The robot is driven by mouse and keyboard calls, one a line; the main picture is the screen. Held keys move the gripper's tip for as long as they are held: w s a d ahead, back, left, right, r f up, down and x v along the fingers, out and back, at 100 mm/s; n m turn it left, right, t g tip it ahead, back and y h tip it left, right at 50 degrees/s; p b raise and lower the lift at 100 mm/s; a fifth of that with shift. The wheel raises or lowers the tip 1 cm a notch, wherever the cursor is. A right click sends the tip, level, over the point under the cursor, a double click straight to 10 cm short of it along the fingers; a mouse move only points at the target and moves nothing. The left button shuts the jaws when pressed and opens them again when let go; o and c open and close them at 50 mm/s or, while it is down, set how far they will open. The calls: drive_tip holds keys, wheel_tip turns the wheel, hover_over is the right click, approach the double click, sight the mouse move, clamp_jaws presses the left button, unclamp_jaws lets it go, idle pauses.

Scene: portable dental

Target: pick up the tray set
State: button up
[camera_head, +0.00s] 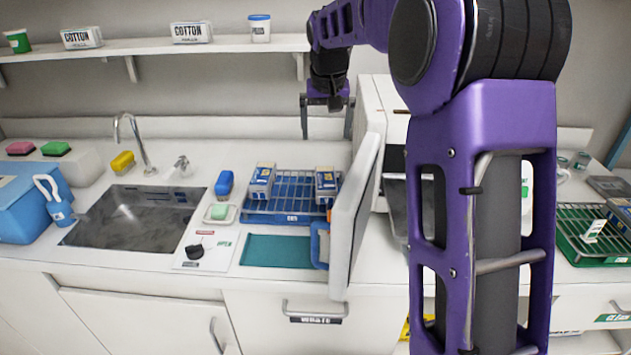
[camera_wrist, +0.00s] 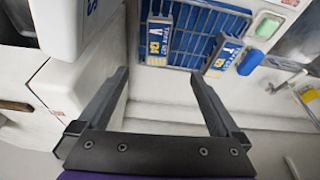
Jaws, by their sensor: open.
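Two small blue and white labelled boxes stand in a blue wire rack (camera_head: 291,190) on the counter, one at its left side (camera_head: 262,182) and one at its right (camera_head: 326,186). I cannot tell from the small print which is the tray set. My gripper (camera_head: 326,122) is open and empty, pointing down above and behind the rack. In the wrist view my gripper (camera_wrist: 160,74) has its fingers wide apart, with the rack (camera_wrist: 190,40) beyond the fingertips. There the two boxes also show, one at left (camera_wrist: 158,40) and one at right (camera_wrist: 222,55).
A white machine (camera_head: 377,100) stands right of the rack, its open door (camera_head: 356,215) jutting forward close beside it. A teal mat (camera_head: 276,251) lies in front. A soap dish (camera_head: 220,213), blue sponge (camera_head: 224,183) and sink (camera_head: 130,215) are left. A green rack (camera_head: 592,225) stands far right.

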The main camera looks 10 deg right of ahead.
hover_over(326, 178)
drive_tip(key=s, duration=0.2)
drive_tip(key=f, duration=1.1)
drive_tip(key=shift+a+f+b, duration=0.15)
drive_tip(key=shift+a+b, duration=0.2)
drive_tip(key=shift+d+x, duration=0.2)
drive_tip(key=shift+x, duration=2.65)
drive_tip(key=c, duration=1.6)
wheel_tip(326, 178, up, 10)
drive_tip(key=shift+p, duration=0.3)
